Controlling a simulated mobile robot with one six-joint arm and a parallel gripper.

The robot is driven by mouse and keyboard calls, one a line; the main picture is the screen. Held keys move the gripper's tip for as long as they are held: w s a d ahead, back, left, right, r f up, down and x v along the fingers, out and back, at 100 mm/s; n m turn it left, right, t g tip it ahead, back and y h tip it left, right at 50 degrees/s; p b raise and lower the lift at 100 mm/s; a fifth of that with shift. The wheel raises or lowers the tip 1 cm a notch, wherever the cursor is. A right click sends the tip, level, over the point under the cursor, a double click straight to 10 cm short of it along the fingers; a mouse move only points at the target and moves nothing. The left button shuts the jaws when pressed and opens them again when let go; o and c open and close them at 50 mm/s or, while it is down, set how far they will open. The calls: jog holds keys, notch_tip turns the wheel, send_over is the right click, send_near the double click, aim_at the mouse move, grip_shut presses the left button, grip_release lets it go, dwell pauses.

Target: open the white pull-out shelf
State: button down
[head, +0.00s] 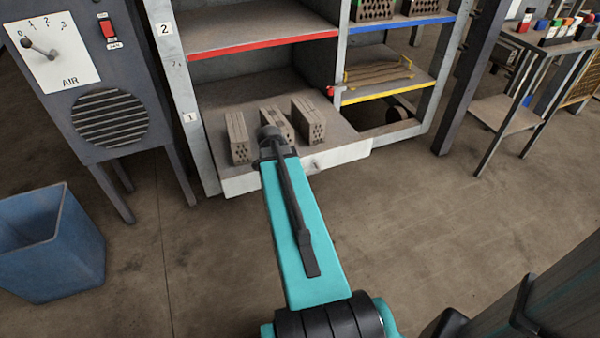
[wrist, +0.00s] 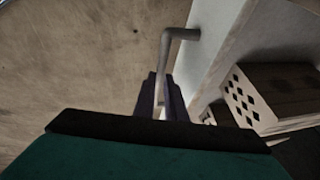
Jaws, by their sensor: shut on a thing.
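The white pull-out shelf (head: 340,158) is at the lowest level of the rack, with its front panel a little forward of the left post. Its white front also shows in the wrist view (wrist: 213,45). A grey bar handle (wrist: 178,36) stands out from that front. My gripper (wrist: 160,92) is shut on the handle, its dark fingers on either side of the bar. In the head view my teal arm hides the gripper and part of the shelf front.
Several hollow bricks (head: 238,138) stand on the shelf; one shows close by in the wrist view (wrist: 265,95). A grey air cabinet (head: 90,80) and a blue bin (head: 45,245) are at left. A dark post (head: 470,85) stands at right. The floor before the shelf is clear.

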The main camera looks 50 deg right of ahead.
jog(key=c, duration=1.8)
grip_release()
jog(key=shift+r, duration=0.1)
jog(key=shift+b+v, duration=0.4)
jog(key=shift+v, duration=6.4)
jog(key=shift+a, duration=0.1)
